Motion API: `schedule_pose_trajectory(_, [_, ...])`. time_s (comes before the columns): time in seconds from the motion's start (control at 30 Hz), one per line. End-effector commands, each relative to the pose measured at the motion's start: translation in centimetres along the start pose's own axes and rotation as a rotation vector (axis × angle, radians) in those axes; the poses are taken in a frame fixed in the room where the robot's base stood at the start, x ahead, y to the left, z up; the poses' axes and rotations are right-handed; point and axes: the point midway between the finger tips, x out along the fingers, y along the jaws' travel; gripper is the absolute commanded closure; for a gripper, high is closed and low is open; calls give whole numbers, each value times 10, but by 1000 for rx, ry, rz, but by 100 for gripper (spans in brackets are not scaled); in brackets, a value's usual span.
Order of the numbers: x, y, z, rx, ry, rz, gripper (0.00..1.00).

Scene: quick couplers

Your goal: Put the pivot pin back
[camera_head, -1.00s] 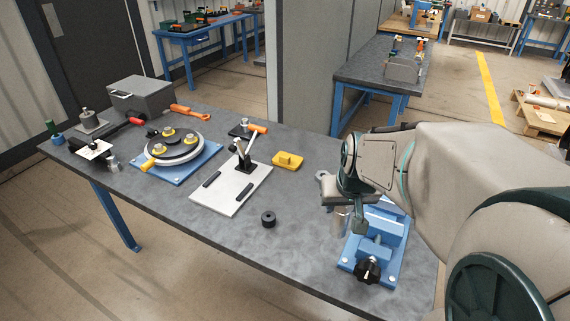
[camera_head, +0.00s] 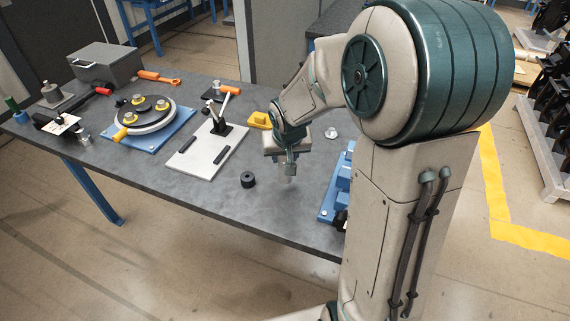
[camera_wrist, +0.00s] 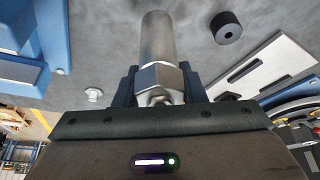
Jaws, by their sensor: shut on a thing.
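My gripper (camera_head: 290,168) is above the grey table, between the white plate and the blue vise. In the wrist view, my gripper (camera_wrist: 160,88) is shut on a silver metal pin (camera_wrist: 158,40) with a hexagonal collar, taken here as the pivot pin. Its plain round shaft extends away from the jaws. In the head view the held pin (camera_head: 290,180) is small and partly hidden by the fingers. A white base plate (camera_head: 190,160) carries a black bracket with a lever (camera_head: 217,122) and two black bars. I cannot tell where the pin belongs.
A black ring (camera_head: 248,180) stands on the table near the white plate. A yellow block (camera_head: 258,120) is behind my gripper. The blue vise (camera_head: 330,205) is partly hidden by my arm. A round turntable fixture (camera_head: 145,115) is at left. The table's front middle is clear.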

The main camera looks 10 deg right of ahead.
Motion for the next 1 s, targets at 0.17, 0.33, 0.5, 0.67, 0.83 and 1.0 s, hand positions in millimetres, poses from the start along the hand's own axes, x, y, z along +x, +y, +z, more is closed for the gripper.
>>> schedule_pose_trajectory(0.17, [23, 0, 10, -1, -2, 0, 100])
schedule_pose_trajectory(0.33, [32, 0, 13, -1, 1, -1, 100])
schedule_pose_trajectory(0.5, [32, 0, 13, 0, 2, 0, 100])
schedule_pose_trajectory(0.67, [35, 0, 14, 0, 2, 0, 100])
schedule_pose_trajectory(0.83, [35, 0, 16, 0, -2, 0, 41])
schedule_pose_trajectory(1.0, [35, 0, 16, 0, -2, 0, 41])
